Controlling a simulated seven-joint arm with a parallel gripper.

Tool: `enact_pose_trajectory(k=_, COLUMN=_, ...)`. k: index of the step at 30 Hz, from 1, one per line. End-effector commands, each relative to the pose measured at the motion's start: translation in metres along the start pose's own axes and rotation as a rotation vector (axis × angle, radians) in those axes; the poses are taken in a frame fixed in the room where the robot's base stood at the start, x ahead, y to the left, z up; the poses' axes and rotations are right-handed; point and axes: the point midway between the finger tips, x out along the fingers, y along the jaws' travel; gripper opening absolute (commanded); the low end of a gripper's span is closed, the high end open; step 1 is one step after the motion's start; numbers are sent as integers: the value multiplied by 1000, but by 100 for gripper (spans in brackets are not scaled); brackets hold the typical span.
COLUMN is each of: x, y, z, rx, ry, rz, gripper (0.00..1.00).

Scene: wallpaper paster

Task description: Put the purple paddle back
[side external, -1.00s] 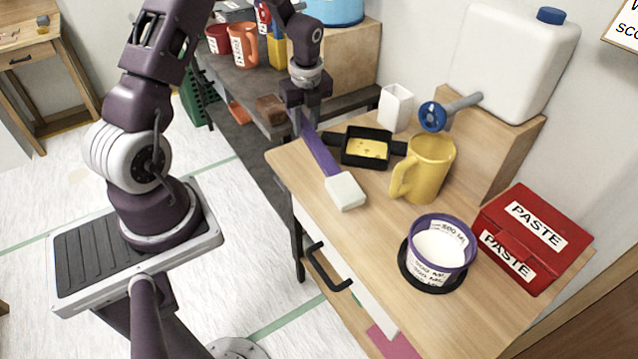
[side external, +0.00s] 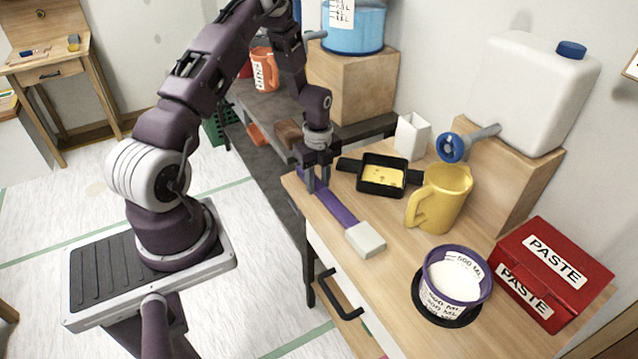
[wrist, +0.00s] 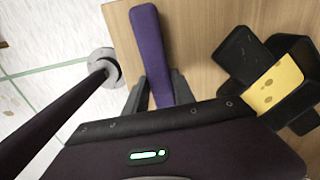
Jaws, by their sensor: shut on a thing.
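The purple paddle (side external: 338,208) has a long purple handle and a pale, blocky head (side external: 365,240). My gripper (side external: 317,184) is shut on the handle near its far end, at the left edge of the wooden table. The paddle lies nearly level, at or just above the tabletop; I cannot tell whether it touches. In the wrist view the purple handle (wrist: 150,50) runs between the fingers (wrist: 159,92), over the wood. The pale head is not seen there.
A black tray with yellow contents (side external: 383,176) sits close right of the paddle. A yellow jug (side external: 440,198), a purple-rimmed paste tub (side external: 455,285), a red paste box (side external: 555,270) and a white holder (side external: 411,135) stand on the table (side external: 400,270). A drawer handle (side external: 335,297) juts out at the front.

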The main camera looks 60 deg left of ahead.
Motion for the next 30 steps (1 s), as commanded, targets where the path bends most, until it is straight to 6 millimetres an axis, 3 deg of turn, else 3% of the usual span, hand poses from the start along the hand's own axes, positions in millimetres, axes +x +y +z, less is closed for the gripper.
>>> enact_pose_trajectory(k=5, x=2, y=0, z=0, rx=1, ry=-1, rz=-1, gripper=0)
enact_pose_trajectory(k=6, x=2, y=0, z=0, rx=1, ry=-1, rz=-1, gripper=32)
enact_pose_trajectory(k=9, x=2, y=0, z=0, rx=1, ry=-1, rz=-1, gripper=52)
enact_pose_trajectory(k=20, x=7, y=0, z=0, rx=0, ry=0, rz=1, gripper=52)
enact_pose_trajectory(k=27, x=-46, y=-2, z=2, rx=0, ry=-2, rz=-5, gripper=52)
enact_pose_trajectory(k=30, x=-60, y=-2, z=2, rx=1, ry=-2, rz=-3, gripper=52)
